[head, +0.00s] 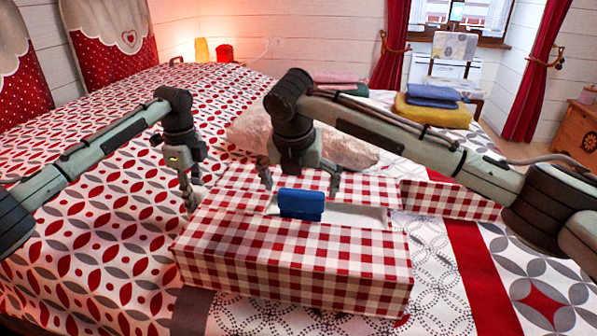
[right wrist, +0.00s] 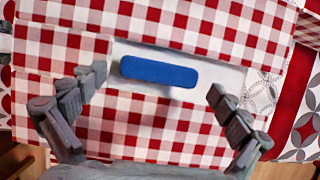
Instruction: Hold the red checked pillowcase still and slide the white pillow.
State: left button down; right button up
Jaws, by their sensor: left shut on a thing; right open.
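The red checked pillowcase (head: 290,262) lies on the bed as a boxy shape with a slot in its top. A white surface, apparently the white pillow (head: 358,215), shows in the slot with a blue block (head: 301,204) standing on it. The right wrist view shows the white surface (right wrist: 218,78) around the blue block (right wrist: 160,71). My left gripper (head: 190,197) is shut at the pillowcase's left back edge; the pinched cloth is hardly visible. My right gripper (head: 300,186) is open above the slot, its fingers to either side of the blue block, apart from it (right wrist: 158,84).
A pale lumpy cushion (head: 345,150) lies behind the pillowcase, partly hidden by my right arm. A checked flap (head: 450,199) extends to the right. Folded cloths (head: 432,96) lie on a yellow pile at the back right. The patterned bed (head: 95,235) is clear at the left.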

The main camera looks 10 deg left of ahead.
aim_at(320, 194)
jog(key=shift+x, duration=1.55)
jog(key=c, duration=1.3)
jog(key=shift+d, duration=2)
jog(key=shift+d, duration=2)
